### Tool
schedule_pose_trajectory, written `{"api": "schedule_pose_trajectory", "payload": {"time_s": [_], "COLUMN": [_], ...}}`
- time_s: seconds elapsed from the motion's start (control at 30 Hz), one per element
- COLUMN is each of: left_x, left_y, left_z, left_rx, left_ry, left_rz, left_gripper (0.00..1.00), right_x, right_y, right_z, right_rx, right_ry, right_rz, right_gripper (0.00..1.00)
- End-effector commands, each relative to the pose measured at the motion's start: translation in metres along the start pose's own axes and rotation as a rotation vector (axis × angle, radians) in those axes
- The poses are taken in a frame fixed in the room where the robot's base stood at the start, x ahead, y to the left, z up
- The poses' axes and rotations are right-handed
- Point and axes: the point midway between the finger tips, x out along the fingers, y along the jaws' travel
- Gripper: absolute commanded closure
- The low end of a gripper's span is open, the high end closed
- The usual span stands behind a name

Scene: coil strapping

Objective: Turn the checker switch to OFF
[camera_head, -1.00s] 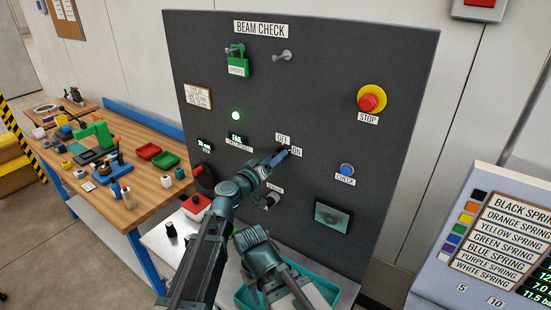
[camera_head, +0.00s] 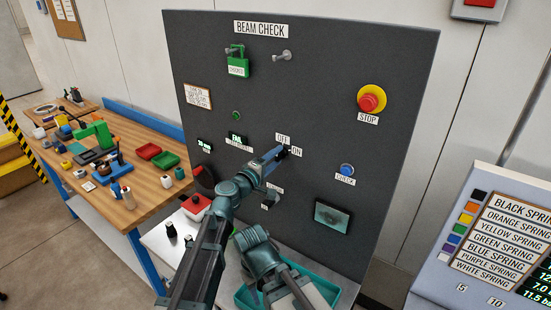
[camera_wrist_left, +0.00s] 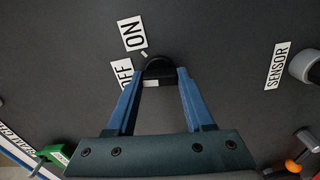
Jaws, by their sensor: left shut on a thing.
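The black checker switch knob (camera_head: 284,152) is on the dark panel beside its OFF label (camera_head: 282,137) and ON label (camera_head: 297,152). My left gripper (camera_head: 279,153) is shut on the knob. In the left wrist view the blue fingers stand on either side of the knob (camera_wrist_left: 158,68), with the ON label (camera_wrist_left: 132,33) and partly covered OFF label (camera_wrist_left: 122,74) beyond. I cannot tell for sure which label the knob points to. The lamp (camera_head: 236,115) on the panel is dark. My other arm is low in front of the panel; its fingertips are not clear.
The SENSOR knob (camera_head: 271,198) is just below my left gripper. The red STOP button (camera_head: 371,101) and blue CHECK button (camera_head: 347,169) are to the right. A teal tray (camera_head: 330,290) lies below.

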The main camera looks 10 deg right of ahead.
Motion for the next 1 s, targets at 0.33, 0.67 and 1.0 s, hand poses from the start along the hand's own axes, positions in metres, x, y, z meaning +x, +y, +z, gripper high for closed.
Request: {"api": "schedule_pose_trajectory", "payload": {"time_s": [0.33,0.67,1.0], "left_x": [-0.0003,-0.0004,-0.0003], "left_y": [-0.0003,-0.0004,-0.0003], "left_z": [0.0004,0.0005,0.0005], "left_rx": [-0.114,-0.133,-0.133], "left_ry": [-0.001,-0.001,-0.001], "left_rz": [-0.001,-0.001,0.000], "left_gripper": [1.00,1.00,0.22], "right_x": [0.0002,0.0003,0.0003], "right_y": [0.0000,0.0000,0.0000], "right_z": [0.0000,0.0000,0.0000], "right_rx": [0.000,0.000,0.000], "right_ry": [0.000,0.000,0.000], "right_rz": [0.000,0.000,0.000], "right_gripper": [0.50,0.50,0.50]}}
